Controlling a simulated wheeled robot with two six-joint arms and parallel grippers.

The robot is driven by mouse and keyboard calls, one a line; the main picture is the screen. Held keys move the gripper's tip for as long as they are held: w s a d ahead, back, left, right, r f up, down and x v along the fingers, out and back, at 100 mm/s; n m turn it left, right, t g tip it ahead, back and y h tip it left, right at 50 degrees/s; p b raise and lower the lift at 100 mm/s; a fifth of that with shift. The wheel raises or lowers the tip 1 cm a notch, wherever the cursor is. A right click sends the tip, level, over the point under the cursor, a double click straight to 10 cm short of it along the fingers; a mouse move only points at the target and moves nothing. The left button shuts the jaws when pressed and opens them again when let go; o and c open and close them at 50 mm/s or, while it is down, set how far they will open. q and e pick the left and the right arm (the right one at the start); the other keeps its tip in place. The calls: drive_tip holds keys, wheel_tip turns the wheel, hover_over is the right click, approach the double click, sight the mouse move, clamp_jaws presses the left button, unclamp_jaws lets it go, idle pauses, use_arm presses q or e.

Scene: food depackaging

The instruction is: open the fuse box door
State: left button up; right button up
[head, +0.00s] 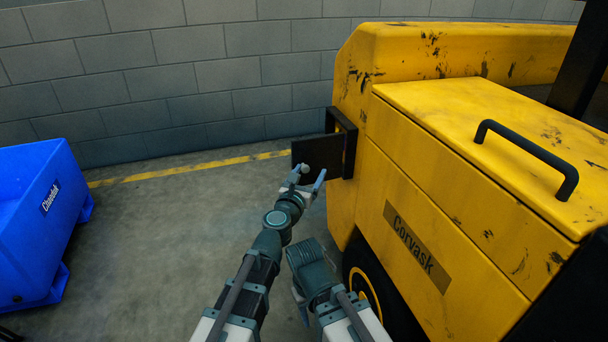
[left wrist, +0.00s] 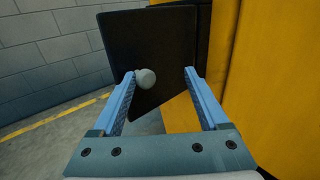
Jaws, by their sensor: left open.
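The fuse box (head: 349,138) is a dark box on the near yellow machine's left side. Its flat black door (head: 318,152) stands out from the box at an angle, to the left. The door fills the upper middle of the left wrist view (left wrist: 165,35), with a round grey knob (left wrist: 146,79) on its face. My left gripper (head: 311,177) is open in front of the door. In the left wrist view its fingers (left wrist: 159,76) are either side of the knob, which is nearer the left finger. I cannot see whether they touch it. My right gripper's fingers are not clear beside my right arm.
The yellow machine (head: 440,200) fills the right side, with a black handle (head: 530,155) on its lid and a wheel (head: 368,295) low down. A blue bin (head: 35,215) stands at the left. Bare floor (head: 160,240) lies between, with a block wall behind.

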use_arm(q)
drive_tip(key=shift+o, duration=1.3)
drive_tip(key=shift+d+h, duration=0.3)
drive_tip(key=shift+d, duration=0.45)
drive_tip(key=shift+s+a, duration=0.2)
drive_tip(key=shift+s, duration=0.1)
